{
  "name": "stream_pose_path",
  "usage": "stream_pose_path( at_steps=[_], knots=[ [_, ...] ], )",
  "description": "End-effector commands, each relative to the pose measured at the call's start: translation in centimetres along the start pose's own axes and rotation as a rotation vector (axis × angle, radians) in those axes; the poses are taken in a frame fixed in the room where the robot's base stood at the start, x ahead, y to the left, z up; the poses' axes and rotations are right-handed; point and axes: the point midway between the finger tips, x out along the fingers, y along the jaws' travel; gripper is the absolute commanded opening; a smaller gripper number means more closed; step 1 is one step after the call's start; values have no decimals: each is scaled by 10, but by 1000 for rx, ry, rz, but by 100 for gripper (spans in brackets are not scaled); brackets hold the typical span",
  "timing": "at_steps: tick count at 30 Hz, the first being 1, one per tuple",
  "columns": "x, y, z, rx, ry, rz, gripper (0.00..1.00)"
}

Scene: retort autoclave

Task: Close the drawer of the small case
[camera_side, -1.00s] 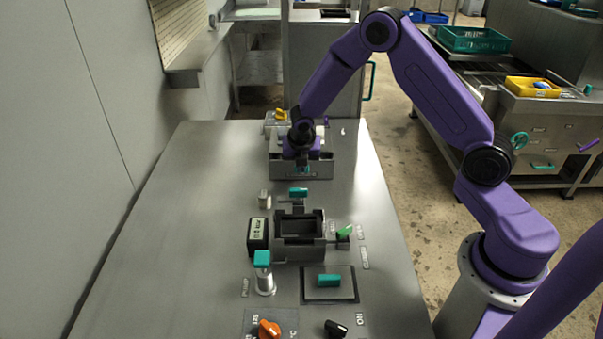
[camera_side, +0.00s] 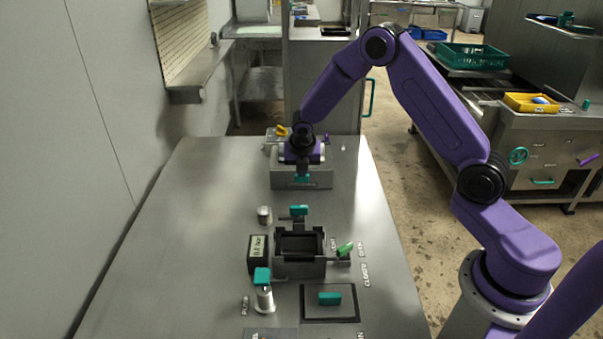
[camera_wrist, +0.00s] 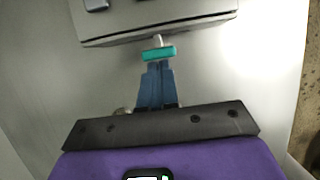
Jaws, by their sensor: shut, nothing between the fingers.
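The small case (camera_side: 281,181) stands at the far end of the grey table. Its front face, with a teal handle (camera_side: 302,179), faces the near side. In the wrist view the grey case front (camera_wrist: 200,26) lies across the top, and the teal handle (camera_wrist: 158,53) sticks out from it on a short stem. My gripper (camera_wrist: 158,65) is shut and empty, its blue fingertips at the handle's near side, touching or almost touching it. In the side view my gripper (camera_side: 302,172) is over the case front and hides part of it. I cannot tell how far the drawer stands out.
A square open fixture (camera_side: 300,265) with a green lever (camera_side: 345,249) stands mid-table. Near it are a dark display box (camera_side: 258,254), a teal-topped pump (camera_side: 263,290) and a plate with a teal handle (camera_side: 330,303). The table's left side is clear.

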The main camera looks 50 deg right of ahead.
Motion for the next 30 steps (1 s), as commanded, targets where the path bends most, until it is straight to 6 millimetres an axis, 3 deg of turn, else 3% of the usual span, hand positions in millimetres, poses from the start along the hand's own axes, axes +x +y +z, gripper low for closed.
stream_pose_path(
  at_steps=[12,20,25,30],
  knots=[
    [-69,2,-3,-4,0,3,0],
    [-89,2,-8,10,5,4,0],
    [-119,3,-39,137,33,26,0],
    [-163,-10,-92,358,96,42,0]
  ],
)
